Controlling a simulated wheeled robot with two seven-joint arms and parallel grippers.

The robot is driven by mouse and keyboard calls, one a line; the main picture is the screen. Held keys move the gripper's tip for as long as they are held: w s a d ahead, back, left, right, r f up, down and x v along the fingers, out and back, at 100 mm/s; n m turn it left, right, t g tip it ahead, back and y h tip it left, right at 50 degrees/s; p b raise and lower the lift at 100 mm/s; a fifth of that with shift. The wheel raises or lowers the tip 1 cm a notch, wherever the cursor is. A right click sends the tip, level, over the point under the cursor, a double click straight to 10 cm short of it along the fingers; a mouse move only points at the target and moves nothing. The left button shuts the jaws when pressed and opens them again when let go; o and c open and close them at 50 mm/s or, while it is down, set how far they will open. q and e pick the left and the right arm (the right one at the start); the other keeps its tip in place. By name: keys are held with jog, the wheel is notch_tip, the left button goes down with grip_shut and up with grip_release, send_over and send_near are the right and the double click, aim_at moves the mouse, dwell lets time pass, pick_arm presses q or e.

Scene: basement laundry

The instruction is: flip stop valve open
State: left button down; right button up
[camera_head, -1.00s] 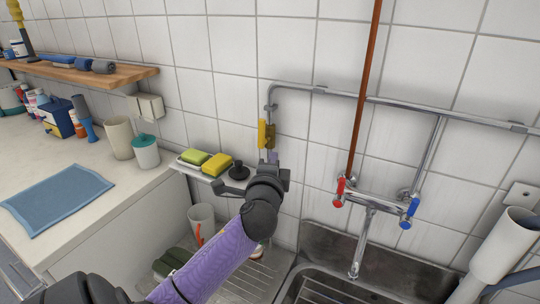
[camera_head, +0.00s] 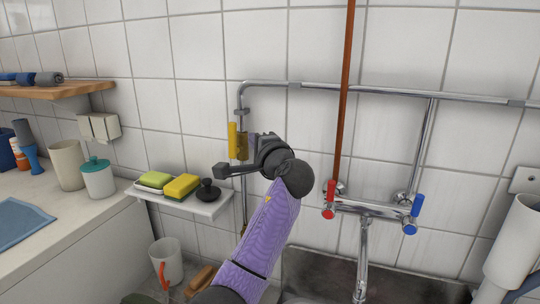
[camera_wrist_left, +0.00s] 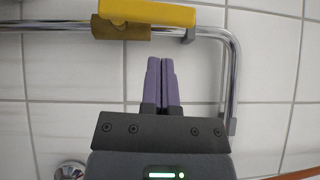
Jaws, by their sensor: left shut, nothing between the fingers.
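The stop valve has a yellow lever (camera_head: 233,140) and a brass body (camera_head: 242,146) on the chrome pipe's vertical run at the wall. The lever lies roughly along the pipe. In the left wrist view the yellow lever (camera_wrist_left: 150,12) crosses the top, with the brass body (camera_wrist_left: 120,30) behind it. My left gripper (camera_head: 254,147) is just right of the valve in the head view, partly hidden by its own wrist. In the wrist view its purple fingers (camera_wrist_left: 161,62) are shut and empty, their tips short of the lever with a small gap in the picture. My right gripper is out of view.
A small shelf (camera_head: 212,210) with sponges and a black stopper is below the valve. A mixer tap (camera_head: 370,208) with red and blue handles and a copper pipe (camera_head: 346,90) stand to the right. A white cylinder (camera_head: 512,245) is at far right.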

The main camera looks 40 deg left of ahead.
aim_at(236, 131)
pick_arm(q)
jog(key=shift+s+a+r, duration=0.1)
jog(key=shift+s+a, duration=0.15)
jog(key=shift+a, duration=0.35)
jog(key=shift+s+a+r, duration=0.1)
jog(key=shift+s+a, duration=0.1)
jog(key=shift+a, duration=0.35)
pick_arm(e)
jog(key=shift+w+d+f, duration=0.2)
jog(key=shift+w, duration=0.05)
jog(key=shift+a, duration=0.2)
pick_arm(q)
jog(key=a+p, duration=0.1)
jog(key=p, duration=0.1)
jog(key=shift+s+r+n+h+p, duration=0.15)
jog(key=shift+r+n+h+p, duration=0.15)
jog(key=shift+r+n+p, duration=0.1)
jog(key=shift+f, duration=0.25)
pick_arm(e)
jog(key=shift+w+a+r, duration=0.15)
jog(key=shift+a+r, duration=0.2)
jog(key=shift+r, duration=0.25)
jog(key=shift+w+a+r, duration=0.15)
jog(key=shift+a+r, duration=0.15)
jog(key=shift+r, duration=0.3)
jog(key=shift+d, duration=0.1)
